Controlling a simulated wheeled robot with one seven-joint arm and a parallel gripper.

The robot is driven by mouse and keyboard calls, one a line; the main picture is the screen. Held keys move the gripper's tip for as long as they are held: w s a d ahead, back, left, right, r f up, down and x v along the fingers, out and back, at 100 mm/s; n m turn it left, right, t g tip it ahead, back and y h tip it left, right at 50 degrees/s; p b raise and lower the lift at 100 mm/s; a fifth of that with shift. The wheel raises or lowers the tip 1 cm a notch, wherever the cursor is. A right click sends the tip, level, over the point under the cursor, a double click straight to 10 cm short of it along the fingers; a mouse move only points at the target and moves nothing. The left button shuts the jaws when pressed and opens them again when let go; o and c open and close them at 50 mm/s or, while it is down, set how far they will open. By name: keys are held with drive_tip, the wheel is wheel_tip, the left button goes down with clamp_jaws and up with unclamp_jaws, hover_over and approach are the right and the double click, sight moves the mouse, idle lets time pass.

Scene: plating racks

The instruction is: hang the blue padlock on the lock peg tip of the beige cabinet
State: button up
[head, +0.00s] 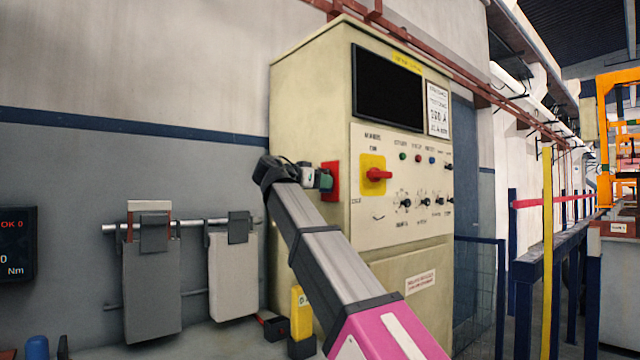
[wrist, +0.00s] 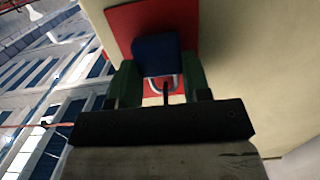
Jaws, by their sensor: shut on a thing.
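The beige cabinet (head: 308,100) stands against the wall, with a red plate (head: 336,170) on its left side face. My gripper (head: 326,180) is at that plate, its green fingers pointing toward it. In the wrist view the fingers (wrist: 160,82) are shut on the blue padlock (wrist: 156,54), whose body is in front of the red plate (wrist: 116,20). The silver shackle (wrist: 179,84) shows below the body. A thin dark rod (wrist: 166,94) lies at the shackle; I cannot tell whether it passes through. In the head view the padlock and peg tip are hidden by my gripper.
The cabinet front has a red rotary switch (head: 377,175) on a yellow plate and several knobs. Grey panels (head: 152,290) hang from a wall rail to the left. A yellow object (head: 300,310) stands low beside the cabinet. Blue railings (head: 520,300) are at right.

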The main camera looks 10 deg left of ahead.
drive_tip(key=o, duration=1)
drive_tip(key=shift+o, duration=0.2)
drive_tip(key=v, duration=1.1)
